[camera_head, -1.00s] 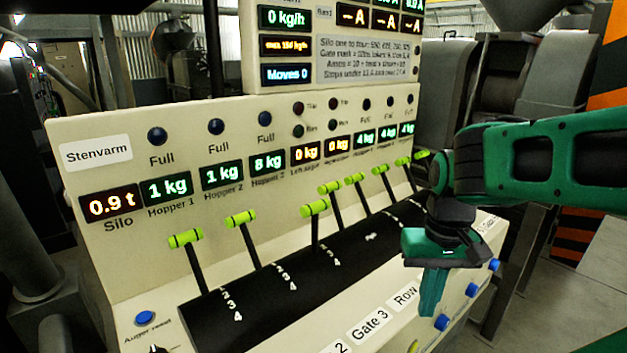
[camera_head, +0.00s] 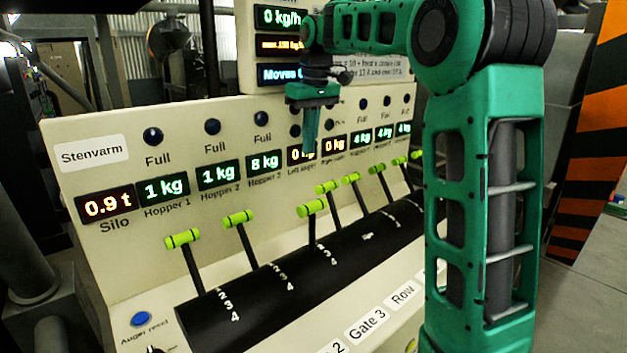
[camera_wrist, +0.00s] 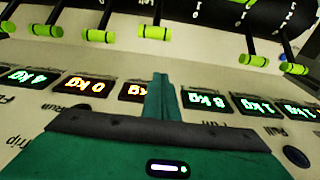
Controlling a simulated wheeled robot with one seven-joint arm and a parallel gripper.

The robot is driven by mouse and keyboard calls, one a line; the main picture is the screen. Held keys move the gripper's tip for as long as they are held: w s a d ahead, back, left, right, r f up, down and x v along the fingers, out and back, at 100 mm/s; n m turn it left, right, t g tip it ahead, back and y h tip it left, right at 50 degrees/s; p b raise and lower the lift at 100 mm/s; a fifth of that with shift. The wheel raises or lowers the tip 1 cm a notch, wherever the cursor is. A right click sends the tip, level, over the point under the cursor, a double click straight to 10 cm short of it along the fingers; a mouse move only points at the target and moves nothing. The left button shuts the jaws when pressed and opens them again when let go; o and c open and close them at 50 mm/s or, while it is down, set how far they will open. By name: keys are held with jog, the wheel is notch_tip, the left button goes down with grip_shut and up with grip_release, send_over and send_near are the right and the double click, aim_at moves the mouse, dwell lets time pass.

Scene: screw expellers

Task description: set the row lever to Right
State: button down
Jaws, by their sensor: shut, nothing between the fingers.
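A row of black levers with lime-green cross handles rises from a dark curved housing on the panel. My gripper (camera_head: 308,152) is shut and empty, pointing down before the panel, above and apart from the lever handles. In the wrist view its tip (camera_wrist: 160,88) covers part of a display.
Neighbouring handles stand close on both sides: the Gate 3 lever (camera_head: 312,207) to the left and another lever (camera_head: 351,179) to the right. Lit displays and the upper panel are just behind my gripper. A blue button (camera_head: 141,318) is at lower left.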

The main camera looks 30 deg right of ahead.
jog(key=shift+w, duration=0.1)
dwell(0.3)
notch_tip(320, 180, down, 9)
jog(key=s, duration=0.2)
jog(key=shift+s+d, duration=0.25)
jog(key=shift+s, duration=0.05)
dwell(0.4)
